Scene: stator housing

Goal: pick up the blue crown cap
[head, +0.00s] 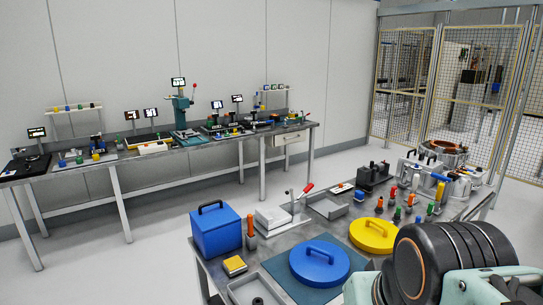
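My arm's dark and pale green links fill the lower right corner, just right of the blue cap. My gripper is not in view, so its opening and its distance from the cap cannot be seen.
Left of the cap stand a blue box with a handle (216,238), a yellow block (234,264) and a grey tray (240,291). A press with a red lever (297,203) stands behind. Several small coloured tools and a copper-wound stator (443,149) crowd the bench's far right.

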